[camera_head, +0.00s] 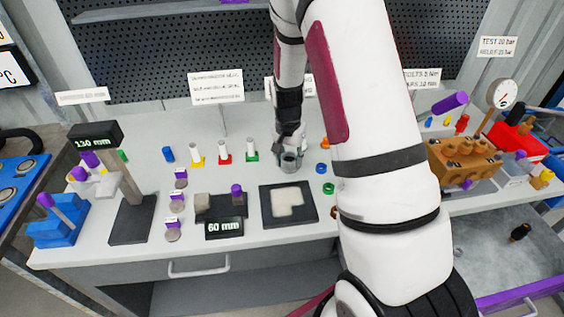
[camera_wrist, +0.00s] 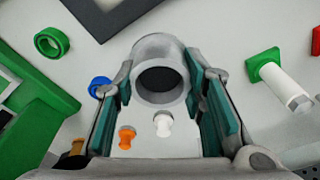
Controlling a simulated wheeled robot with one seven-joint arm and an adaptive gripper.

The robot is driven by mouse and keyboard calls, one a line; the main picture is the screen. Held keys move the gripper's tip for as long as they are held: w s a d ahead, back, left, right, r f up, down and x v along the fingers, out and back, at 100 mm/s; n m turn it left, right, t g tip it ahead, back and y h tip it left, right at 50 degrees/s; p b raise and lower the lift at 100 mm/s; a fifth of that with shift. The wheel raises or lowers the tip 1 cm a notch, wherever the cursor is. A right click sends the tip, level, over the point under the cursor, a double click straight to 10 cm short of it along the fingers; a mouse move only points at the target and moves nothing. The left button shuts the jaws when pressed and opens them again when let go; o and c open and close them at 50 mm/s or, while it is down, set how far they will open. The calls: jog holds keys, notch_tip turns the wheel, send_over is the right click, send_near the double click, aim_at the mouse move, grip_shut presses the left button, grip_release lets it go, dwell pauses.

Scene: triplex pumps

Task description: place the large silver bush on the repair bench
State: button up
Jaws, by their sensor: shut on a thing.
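The large silver bush (camera_wrist: 160,62) is a grey hollow cylinder with its dark bore facing the wrist camera. It sits between the two teal-lined fingers of my gripper (camera_wrist: 163,95), which is shut on it. In the head view the silver bush (camera_head: 290,161) shows at the tip of my gripper (camera_head: 288,146), over the back middle of the repair bench (camera_head: 160,243). I cannot tell whether the bush touches the bench top.
A dark square tray (camera_head: 287,223) with a pale pad lies in front of the bush. White-stemmed parts on yellow, red and green bases (camera_head: 224,153) stand to the left. A green ring (camera_wrist: 51,42) and a blue ring (camera_wrist: 99,86) lie close by. My arm hides part of the bench.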

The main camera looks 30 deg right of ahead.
aim_at(282, 163)
jog(key=shift+w+a+f, duration=0.1)
jog(key=shift+w+a, duration=0.1)
jog(key=shift+w, duration=0.45)
jog(key=shift+w+a, duration=0.15)
jog(key=shift+w, duration=0.45)
jog(key=shift+w+f, duration=0.2)
jog(key=shift+w, duration=0.05)
jog(key=shift+f+p, duration=0.4)
jog(key=shift+f, duration=1.2)
jog(key=shift+f, duration=0.2)
jog(key=o, duration=1.3)
jog(key=shift+r, duration=0.1)
